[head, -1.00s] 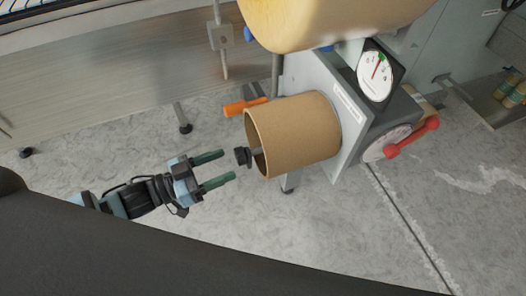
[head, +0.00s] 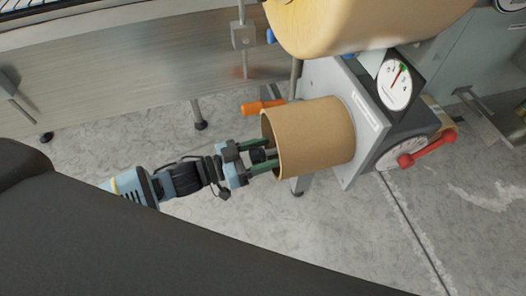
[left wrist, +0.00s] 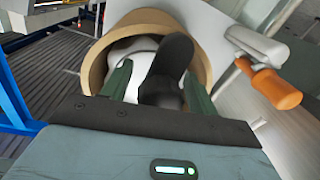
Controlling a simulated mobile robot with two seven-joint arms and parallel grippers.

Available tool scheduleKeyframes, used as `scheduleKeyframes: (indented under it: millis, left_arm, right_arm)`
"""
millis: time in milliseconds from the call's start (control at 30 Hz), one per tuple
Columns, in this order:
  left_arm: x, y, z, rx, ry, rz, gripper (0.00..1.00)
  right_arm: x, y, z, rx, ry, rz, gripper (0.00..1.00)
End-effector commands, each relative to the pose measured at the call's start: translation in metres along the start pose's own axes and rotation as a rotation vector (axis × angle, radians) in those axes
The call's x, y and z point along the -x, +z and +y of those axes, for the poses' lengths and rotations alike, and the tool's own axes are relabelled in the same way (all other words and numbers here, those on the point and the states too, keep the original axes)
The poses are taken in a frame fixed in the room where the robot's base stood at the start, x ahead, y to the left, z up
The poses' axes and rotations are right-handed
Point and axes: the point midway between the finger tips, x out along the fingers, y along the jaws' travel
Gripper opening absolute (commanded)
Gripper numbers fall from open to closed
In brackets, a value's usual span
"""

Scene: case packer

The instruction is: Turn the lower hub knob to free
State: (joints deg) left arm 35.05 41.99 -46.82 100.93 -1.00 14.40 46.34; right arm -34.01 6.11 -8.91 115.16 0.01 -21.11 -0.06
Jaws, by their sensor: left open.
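The lower hub knob (head: 258,155) is a black knob on a shaft at the open end of a brown cardboard core (head: 318,136). In the left wrist view the knob (left wrist: 172,62) stands between the two green fingers, with the core's rim (left wrist: 196,27) around it. My left gripper (head: 262,156) is open, with one finger on each side of the knob. The fingertips reach to the core's mouth. I cannot tell whether the fingers touch the knob. My right gripper is not in view.
An orange handle (head: 262,107) sticks out beside the core, and it also shows in the left wrist view (left wrist: 276,89). A large tan roll (head: 365,22) hangs above. A dial gauge (head: 395,84) and a red handle (head: 428,149) are at the right. The floor below is clear.

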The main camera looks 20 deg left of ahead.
Motion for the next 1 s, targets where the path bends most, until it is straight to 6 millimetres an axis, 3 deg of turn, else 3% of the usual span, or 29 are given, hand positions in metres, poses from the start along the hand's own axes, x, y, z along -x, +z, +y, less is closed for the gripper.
scheduleKeyframes:
  millis: [233,567,1000]
  left_arm:
    - [-0.0005,0.0004,0.0002,0.000,0.000,-0.001,0.59]
    - [-0.0003,0.0004,0.0002,0.001,0.000,0.000,0.16]
    - [-0.0003,0.0001,0.0001,-0.098,0.002,0.009,0.15]
  right_arm:
    - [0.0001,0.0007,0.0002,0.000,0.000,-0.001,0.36]
    - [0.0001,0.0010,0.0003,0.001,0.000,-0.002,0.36]
    - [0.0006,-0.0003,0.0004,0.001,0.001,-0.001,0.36]
